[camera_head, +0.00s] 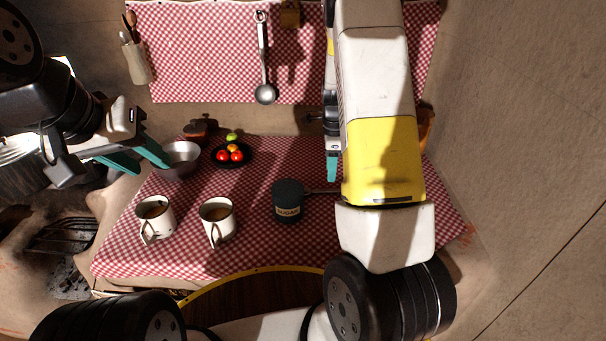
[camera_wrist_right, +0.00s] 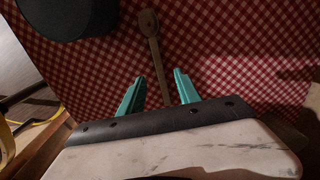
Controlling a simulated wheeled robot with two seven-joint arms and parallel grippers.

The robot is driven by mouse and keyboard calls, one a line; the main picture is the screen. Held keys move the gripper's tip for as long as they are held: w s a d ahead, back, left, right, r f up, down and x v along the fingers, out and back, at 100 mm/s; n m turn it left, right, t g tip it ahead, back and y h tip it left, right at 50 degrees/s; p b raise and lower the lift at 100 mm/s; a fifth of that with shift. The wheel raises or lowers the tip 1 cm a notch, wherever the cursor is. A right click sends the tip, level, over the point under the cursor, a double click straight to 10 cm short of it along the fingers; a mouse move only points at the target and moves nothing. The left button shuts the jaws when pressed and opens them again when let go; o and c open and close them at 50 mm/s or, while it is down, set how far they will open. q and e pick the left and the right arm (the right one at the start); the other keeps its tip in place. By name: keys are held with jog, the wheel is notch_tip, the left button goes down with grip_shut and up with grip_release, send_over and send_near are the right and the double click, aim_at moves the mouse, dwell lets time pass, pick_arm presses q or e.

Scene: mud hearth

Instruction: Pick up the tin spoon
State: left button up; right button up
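A long thin spoon (camera_wrist_right: 153,45), which I take for the tin spoon, lies on the checked cloth and looks brownish in the right wrist view. My left gripper (camera_head: 153,167) is open and empty by the metal bowl (camera_head: 181,158).
Two mugs (camera_head: 155,216) (camera_head: 217,220) stand at the front left of the cloth. A dark plate (camera_head: 232,162) of red and green vegetables sits behind. A ladle (camera_head: 265,92) hangs on the back cloth. The sugar tin also shows in the wrist view (camera_wrist_right: 68,16).

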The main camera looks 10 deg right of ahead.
aim_at(329, 190)
notch_tip(329, 190, down, 7)
jog(key=shift+a+f, duration=0.15)
jog(key=shift+c, duration=0.2)
grip_shut()
dwell(1.4)
